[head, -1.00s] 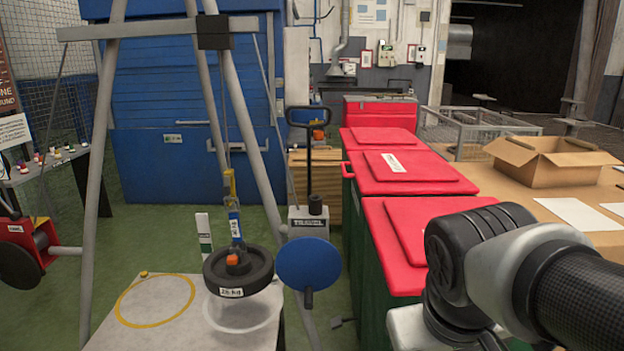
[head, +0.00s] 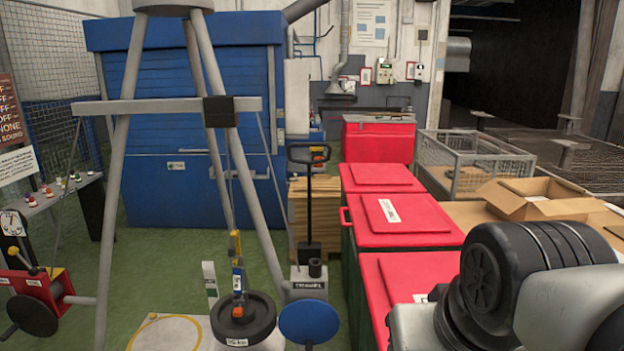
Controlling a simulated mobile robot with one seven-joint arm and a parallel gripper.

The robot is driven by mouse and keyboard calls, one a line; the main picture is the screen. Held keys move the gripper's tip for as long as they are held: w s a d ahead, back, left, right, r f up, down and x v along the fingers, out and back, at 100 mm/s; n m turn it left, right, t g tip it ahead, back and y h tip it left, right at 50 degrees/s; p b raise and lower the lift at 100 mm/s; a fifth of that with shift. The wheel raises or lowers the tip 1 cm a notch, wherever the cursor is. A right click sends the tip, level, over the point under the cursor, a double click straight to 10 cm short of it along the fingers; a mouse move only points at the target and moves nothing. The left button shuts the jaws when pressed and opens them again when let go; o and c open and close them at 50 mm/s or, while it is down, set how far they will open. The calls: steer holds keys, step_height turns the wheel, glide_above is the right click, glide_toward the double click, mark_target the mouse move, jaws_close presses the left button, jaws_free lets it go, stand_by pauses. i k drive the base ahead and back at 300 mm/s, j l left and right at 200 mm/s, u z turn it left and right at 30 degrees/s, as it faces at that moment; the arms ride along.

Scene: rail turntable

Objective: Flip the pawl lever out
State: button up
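A red winch (head: 60,284) with a black drum disc is at the lower left edge, on the grey frame. A short dark lever with a yellow knob (head: 33,271) rises from it; I cannot tell for sure whether this is the pawl lever. The winch is partly cut off by the picture edge. My arm shows at the lower right, far from the winch. My gripper is out of view.
A grey tripod frame (head: 117,200) stands between me and the blue shutter cabinet (head: 190,120). A travel box (head: 308,284) with a blue disc (head: 309,322) stands right of the weight. Red-lidded bins (head: 410,220) line the right side. Green floor (head: 75,250) lies open behind the winch.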

mark_target(32, 271)
steer(key=i+u, duration=0.1)
steer(key=u, duration=0.3)
steer(key=i+u, duration=0.15)
steer(key=u, duration=0.25)
steer(key=i+u, duration=0.1)
steer(key=u, duration=0.3)
steer(key=i+u, duration=0.15)
steer(key=u, duration=0.25)
steer(key=i+l+u, duration=0.1)
steer(key=u, duration=0.3)
steer(key=i+j+u, duration=0.4)
steer(key=i, duration=0.3)
steer(key=i+u, duration=0.4)
steer(key=i, duration=0.35)
steer(key=i+z, duration=0.2)
steer(key=i, duration=0.25)
steer(key=i+j+z, duration=0.2)
steer(key=i, duration=0.3)
steer(key=i+j+z, duration=0.2)
steer(key=i, duration=0.25)
steer(key=i+j+z, duration=0.5)
steer(key=i, duration=0.1)
